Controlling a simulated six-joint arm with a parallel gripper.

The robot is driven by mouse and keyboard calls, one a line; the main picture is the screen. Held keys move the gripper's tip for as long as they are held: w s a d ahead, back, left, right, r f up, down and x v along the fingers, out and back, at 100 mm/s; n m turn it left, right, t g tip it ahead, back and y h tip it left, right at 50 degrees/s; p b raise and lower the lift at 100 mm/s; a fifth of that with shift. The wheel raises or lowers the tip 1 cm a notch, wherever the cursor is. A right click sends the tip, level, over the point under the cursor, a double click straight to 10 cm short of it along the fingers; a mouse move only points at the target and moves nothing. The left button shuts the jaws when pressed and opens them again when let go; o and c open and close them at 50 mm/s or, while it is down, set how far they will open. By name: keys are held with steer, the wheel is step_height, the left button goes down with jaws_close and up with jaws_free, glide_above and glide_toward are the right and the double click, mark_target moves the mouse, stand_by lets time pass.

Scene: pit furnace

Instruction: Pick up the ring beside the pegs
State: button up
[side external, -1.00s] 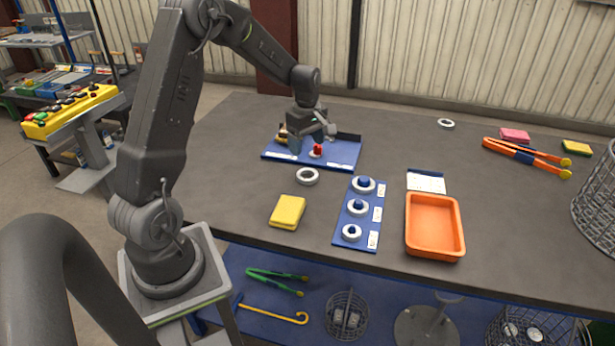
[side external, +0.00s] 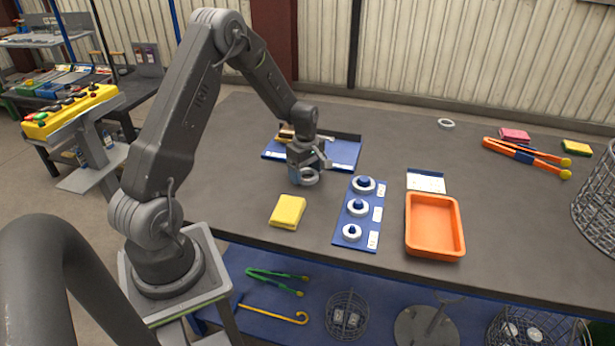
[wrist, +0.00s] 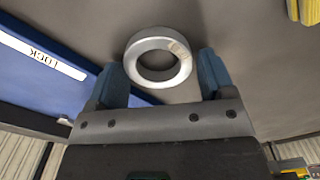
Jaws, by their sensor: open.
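The loose ring (side external: 309,178) is a light grey metal ring lying flat on the table, left of the blue peg board (side external: 343,228). It also shows in the wrist view (wrist: 134,58), lying ahead of and between the two blue fingers. My gripper (side external: 308,180) is open and low over the table at this ring. In the wrist view my gripper (wrist: 165,78) has one finger on each side of the ring, apart from it, and holds nothing. The peg board carries several white rings on blue pegs.
A blue board (side external: 343,155) with a dark raised back edge lies behind my gripper. A yellow block (side external: 287,212) lies in front of it. An orange tray (side external: 434,250) stands right of the peg board. Another ring (side external: 446,123) lies far back on open table.

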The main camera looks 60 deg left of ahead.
steer(key=shift+c, duration=0.4)
steer(key=shift+r, duration=0.1)
steer(key=c, duration=0.7)
